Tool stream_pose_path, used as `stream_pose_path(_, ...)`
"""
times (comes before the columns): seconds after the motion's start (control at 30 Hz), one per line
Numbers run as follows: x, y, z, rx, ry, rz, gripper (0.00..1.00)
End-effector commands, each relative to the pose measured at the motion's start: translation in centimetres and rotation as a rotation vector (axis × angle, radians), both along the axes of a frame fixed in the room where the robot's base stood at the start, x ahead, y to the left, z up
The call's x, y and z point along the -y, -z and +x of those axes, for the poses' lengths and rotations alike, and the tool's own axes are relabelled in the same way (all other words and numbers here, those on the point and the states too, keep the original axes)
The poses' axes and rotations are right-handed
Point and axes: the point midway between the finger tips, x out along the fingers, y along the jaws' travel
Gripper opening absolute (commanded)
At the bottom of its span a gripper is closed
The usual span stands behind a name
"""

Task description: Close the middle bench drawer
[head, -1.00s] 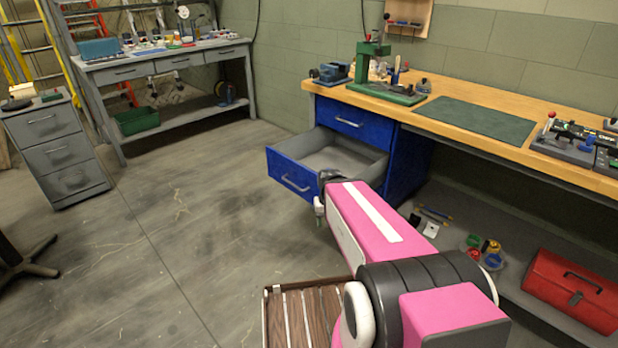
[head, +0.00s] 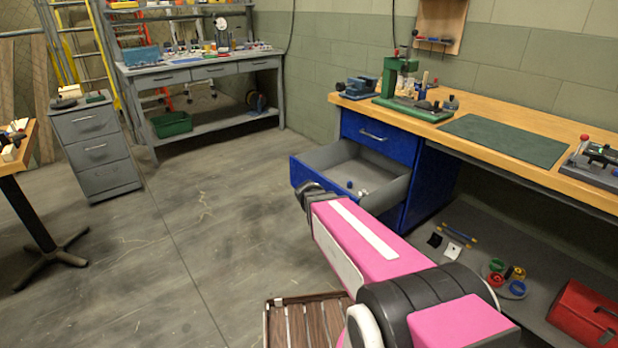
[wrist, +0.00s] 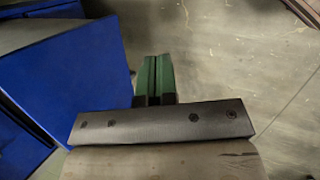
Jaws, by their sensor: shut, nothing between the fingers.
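The open drawer (head: 385,183) sticks out of the blue bench cabinet, below another blue drawer (head: 378,134) that is shut. Its grey inside holds a few small blue and white items. My gripper (head: 306,190) is at the near side of the open drawer's blue front, which it and my arm partly cover. The fingertips are hard to make out there. In the wrist view my gripper's green fingers (wrist: 154,80) are together and empty. A blue panel (wrist: 65,85), likely the drawer front, lies left of them with a small gap showing.
The wooden benchtop (head: 520,130) carries a green press (head: 396,80), a vise and a dark mat (head: 503,139). A red toolbox (head: 585,312) and small parts lie on the low shelf. A grey cabinet (head: 98,150) stands left. The floor left of the drawer is clear.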

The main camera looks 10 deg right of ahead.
Motion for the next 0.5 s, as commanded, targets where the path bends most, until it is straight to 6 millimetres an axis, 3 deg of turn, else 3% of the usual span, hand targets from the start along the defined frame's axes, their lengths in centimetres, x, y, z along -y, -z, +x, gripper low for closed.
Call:
stream_pose_path(0.03, -0.7, 0.3, 2.2, -0.033, -0.103, -0.085, 0.0)
stream_pose_path(0.27, -4.1, -1.3, 9.3, -0.221, -0.538, -0.524, 0.0)
stream_pose_path(0.5, -11.1, -4.3, 15.7, -0.443, -0.847, -0.983, 0.0)
